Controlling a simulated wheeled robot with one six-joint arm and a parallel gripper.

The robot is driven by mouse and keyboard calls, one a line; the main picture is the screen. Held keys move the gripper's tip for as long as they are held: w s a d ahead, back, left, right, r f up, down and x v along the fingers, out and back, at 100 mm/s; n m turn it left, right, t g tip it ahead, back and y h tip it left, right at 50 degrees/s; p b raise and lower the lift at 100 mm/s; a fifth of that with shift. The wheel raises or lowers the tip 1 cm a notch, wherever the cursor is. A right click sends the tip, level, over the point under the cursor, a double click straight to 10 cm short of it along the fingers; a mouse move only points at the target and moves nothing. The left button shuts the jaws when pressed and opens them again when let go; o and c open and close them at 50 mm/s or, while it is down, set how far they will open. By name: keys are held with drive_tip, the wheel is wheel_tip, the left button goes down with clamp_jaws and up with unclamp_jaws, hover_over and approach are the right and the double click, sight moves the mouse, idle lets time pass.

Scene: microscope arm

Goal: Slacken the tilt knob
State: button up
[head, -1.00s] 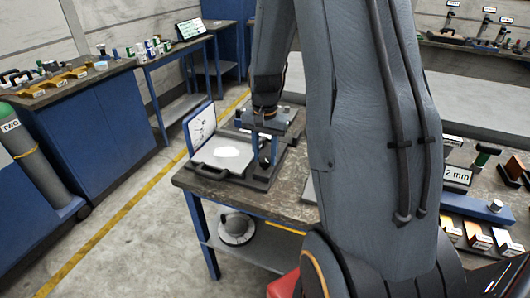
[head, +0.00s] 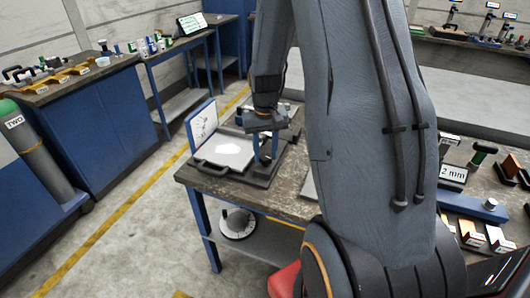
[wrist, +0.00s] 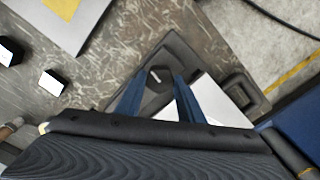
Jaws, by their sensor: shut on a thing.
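The microscope arm stand (head: 262,180) is a dark base on the near bench, with a pale plate (head: 228,152) on its left. My gripper (head: 267,160) points down over the stand, at the right of the plate. In the wrist view, its two blue fingers (wrist: 158,84) are on either side of a dark knob (wrist: 158,76) with a faceted end, and they are shut on it. I take this for the tilt knob. In the head view the fingers and the hand largely hide the knob. Any marking on it is too small to read.
A blue-edged white board (head: 202,122) stands upright behind the plate. My arm hides much of the bench (head: 290,207) to the right. A round white-and-dark object (head: 237,222) sits on the lower shelf. Open floor lies left, with a gas cylinder (head: 38,150) beyond.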

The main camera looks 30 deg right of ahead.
sight(266, 157)
drive_tip(key=shift+s, duration=0.1)
drive_tip(key=o, duration=1.1)
drive_tip(key=shift+c, duration=0.2)
drive_tip(key=shift+r, duration=0.15)
drive_tip(key=shift+r+b, duration=0.85)
drive_tip(key=shift+r, duration=2.9)
